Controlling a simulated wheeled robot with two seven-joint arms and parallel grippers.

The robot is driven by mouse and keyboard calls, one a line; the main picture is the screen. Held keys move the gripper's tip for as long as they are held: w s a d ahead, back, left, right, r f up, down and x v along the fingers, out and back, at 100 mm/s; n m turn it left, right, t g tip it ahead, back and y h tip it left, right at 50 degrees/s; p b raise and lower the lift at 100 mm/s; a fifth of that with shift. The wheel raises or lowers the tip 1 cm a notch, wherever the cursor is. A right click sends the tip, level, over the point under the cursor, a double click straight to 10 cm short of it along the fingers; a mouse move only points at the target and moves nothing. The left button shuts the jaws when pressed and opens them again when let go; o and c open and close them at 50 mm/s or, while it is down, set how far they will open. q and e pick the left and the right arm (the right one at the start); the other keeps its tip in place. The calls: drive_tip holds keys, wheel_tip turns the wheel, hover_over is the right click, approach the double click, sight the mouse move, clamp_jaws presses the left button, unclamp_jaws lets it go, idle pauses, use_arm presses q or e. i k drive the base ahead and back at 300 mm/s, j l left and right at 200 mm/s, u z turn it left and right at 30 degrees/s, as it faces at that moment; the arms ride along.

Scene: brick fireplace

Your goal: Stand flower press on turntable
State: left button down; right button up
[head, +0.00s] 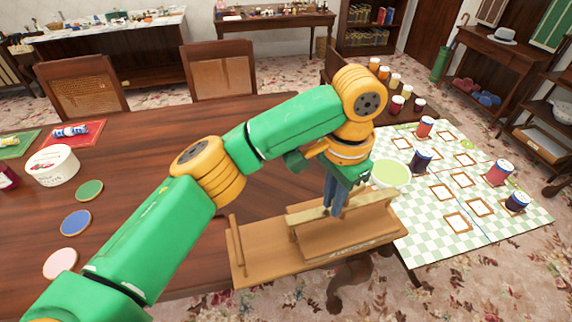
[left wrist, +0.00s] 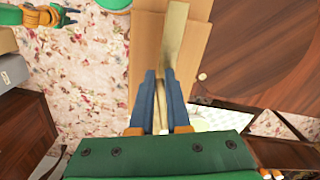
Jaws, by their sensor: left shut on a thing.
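My left gripper (head: 335,208) points down with its blue fingers shut on a pale wooden bar (head: 367,199), which I take to be part of the flower press. The bar runs between the fingertips in the left wrist view (left wrist: 174,42). Below it is a brown wooden stand or board (head: 265,262) at the table's front edge, with a low strip at its left end. I cannot tell whether the bar is apart from the board. A pale green round piece (head: 391,174) behind the gripper may be the turntable; the arm partly hides it.
A green checked cloth (head: 418,230) to the right holds several jars (head: 498,172) and small wooden frames. Jars line the table's far right. At left are a white tub (head: 52,165) and coloured discs (head: 76,222). Chairs (head: 82,88) stand behind the table. Bare tabletop lies left of the board.

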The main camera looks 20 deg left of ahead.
sight(291, 178)
drive_tip(key=i, duration=0.9)
